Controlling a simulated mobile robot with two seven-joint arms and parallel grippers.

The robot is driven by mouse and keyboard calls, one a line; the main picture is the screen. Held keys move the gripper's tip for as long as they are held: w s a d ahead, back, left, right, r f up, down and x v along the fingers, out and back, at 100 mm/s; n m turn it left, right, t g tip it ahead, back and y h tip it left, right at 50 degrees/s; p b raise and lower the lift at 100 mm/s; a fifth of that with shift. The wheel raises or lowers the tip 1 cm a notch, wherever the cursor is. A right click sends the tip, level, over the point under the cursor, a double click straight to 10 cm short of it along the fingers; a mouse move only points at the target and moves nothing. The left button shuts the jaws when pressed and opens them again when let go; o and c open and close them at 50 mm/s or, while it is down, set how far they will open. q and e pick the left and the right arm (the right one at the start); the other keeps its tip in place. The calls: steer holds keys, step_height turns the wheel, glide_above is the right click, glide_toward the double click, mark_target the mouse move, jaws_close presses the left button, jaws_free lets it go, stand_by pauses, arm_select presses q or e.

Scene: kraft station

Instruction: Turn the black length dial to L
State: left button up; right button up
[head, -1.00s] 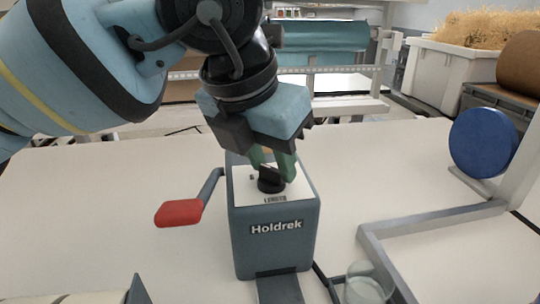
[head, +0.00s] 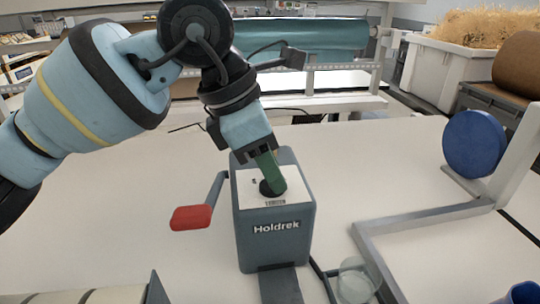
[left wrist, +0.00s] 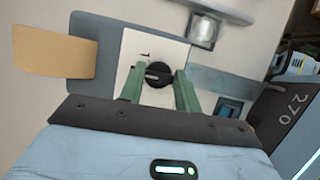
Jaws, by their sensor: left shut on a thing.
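The black length dial (head: 265,190) sits on the white top plate (head: 247,184) of the grey Holdrek dispenser (head: 275,249). It also shows in the left wrist view (left wrist: 158,75) between my green fingers. My left gripper (head: 271,182) reaches down from above and is shut on the dial, one finger on each side. In the head view the fingers hide much of the dial. The marks on the plate are too small to read, so I cannot tell which letter the dial points to. My right gripper is not in view.
A crank with a red handle (head: 191,217) sticks out left of the dispenser. A clear glass (head: 355,283) and a grey metal frame (head: 385,228) stand to its right, with a blue disc (head: 474,143) behind. The table left of the crank is mostly clear.

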arm_select(q)
steer(key=m+g+p, duration=0.1)
steer(key=m+g, duration=0.1)
steer(key=m, duration=0.3)
steer(key=shift+r+m+p, duration=0.1)
steer(key=shift+m+p, duration=0.2)
steer(key=shift+p, duration=0.05)
steer(key=shift+w+m+g+y, duration=0.15)
steer(key=shift+m+g, duration=0.25)
steer(key=shift+m, duration=0.5)
steer(key=shift+s+m+g+y, duration=0.15)
steer(key=shift+m+g, duration=0.25)
steer(key=shift+m, duration=0.5)
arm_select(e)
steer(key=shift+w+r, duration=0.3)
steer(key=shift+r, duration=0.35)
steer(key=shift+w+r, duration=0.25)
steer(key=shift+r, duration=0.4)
arm_select(q)
steer(key=shift+w, duration=0.1)
steer(key=o, duration=1)
steer(key=shift+v, duration=3.8)
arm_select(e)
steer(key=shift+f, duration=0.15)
